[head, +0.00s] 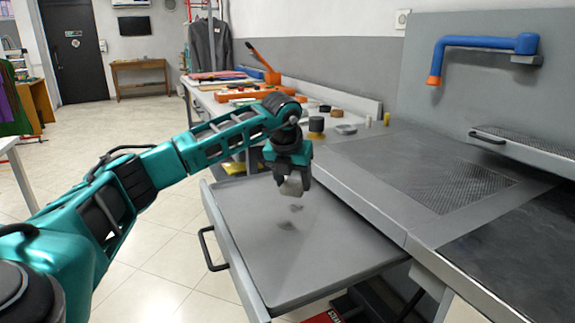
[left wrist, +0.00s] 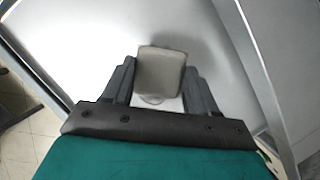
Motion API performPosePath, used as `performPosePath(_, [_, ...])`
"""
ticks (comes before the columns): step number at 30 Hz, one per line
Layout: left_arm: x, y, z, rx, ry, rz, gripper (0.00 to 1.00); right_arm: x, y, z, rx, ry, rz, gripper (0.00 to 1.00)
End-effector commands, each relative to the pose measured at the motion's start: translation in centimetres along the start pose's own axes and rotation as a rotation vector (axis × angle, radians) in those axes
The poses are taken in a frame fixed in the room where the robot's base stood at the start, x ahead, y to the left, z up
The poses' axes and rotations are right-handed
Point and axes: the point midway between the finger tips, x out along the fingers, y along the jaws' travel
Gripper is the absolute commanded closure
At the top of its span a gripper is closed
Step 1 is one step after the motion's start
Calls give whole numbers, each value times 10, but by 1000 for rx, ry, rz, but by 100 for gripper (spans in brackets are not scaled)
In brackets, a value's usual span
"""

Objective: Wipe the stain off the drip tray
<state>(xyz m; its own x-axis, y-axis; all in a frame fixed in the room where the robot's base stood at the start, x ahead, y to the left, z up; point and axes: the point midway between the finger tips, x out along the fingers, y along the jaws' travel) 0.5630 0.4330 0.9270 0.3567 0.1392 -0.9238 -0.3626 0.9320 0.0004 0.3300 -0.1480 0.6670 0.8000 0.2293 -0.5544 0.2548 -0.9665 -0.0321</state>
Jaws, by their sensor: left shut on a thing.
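The drip tray (head: 330,250) is a grey, shallow tray pulled out in front of the worktop. Two dark smudges of the stain (head: 287,225) show on it, the smaller one just below my gripper. My left gripper (head: 292,178) is over the far part of the tray, pointing down, shut on a pale grey-beige block, perhaps a sponge (left wrist: 161,70). The block sits between both fingers in the left wrist view, with the pale tray surface behind it. I cannot tell whether it touches the tray. My right gripper is not in view.
The grey worktop (head: 370,155) with a perforated panel borders the tray on the right. A black handle (head: 207,248) sticks out on the tray's left side. A blue spout with an orange tip (head: 485,43) is on the wall. Tools and small containers crowd the back counter.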

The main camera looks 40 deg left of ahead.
Motion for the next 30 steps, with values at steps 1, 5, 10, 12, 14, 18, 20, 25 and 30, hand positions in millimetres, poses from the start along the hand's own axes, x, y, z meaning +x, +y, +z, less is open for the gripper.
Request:
performPosePath(1, [-8,3,4,-1,0,0,66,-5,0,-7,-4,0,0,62])
performPosePath(5, [-17,7,8,0,0,-1,66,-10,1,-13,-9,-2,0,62])
performPosePath(10, [-21,10,10,2,0,-1,66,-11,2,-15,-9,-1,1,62])
performPosePath(12, [-20,10,9,2,0,-1,66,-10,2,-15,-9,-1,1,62])
performPosePath(14, [-20,10,9,2,0,-1,66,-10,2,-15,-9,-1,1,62])
performPosePath(18, [-20,10,9,2,0,-1,66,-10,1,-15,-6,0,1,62])
performPosePath(20, [-20,10,9,2,0,-1,66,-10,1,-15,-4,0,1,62])
performPosePath(25, [-20,10,9,3,0,-2,66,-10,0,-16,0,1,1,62])
performPosePath(30, [-20,4,6,33,1,-14,66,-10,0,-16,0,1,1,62])
